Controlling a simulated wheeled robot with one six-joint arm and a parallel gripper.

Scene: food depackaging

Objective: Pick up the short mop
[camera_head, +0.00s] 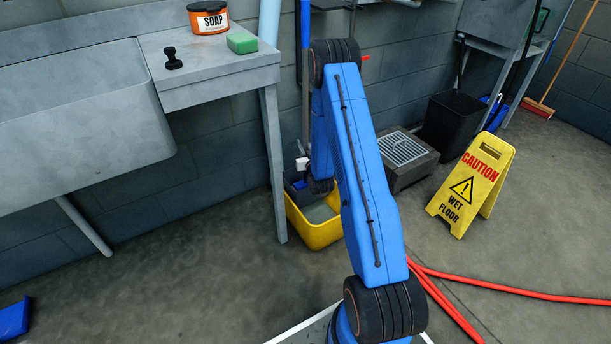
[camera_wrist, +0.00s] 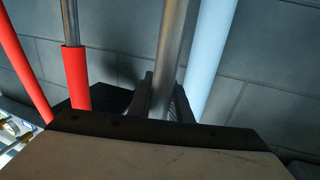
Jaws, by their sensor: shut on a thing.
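The short mop shows as a grey metal handle (camera_wrist: 178,40) in the wrist view. My gripper (camera_wrist: 162,102) is shut around this handle, with one dark finger on each side. In the head view the upright handle (camera_head: 306,105) is grey with a blue upper part, just left of my blue arm. It runs down towards the yellow mop bucket (camera_head: 318,232). My arm and wrist hide much of the grip there, and I cannot make out the mop's head clearly.
A pole with a red sleeve (camera_wrist: 75,78) and a red pole (camera_wrist: 22,65) stand left of the handle; a light blue pipe (camera_wrist: 212,45) is at right. The metal sink (camera_head: 80,120) is left.

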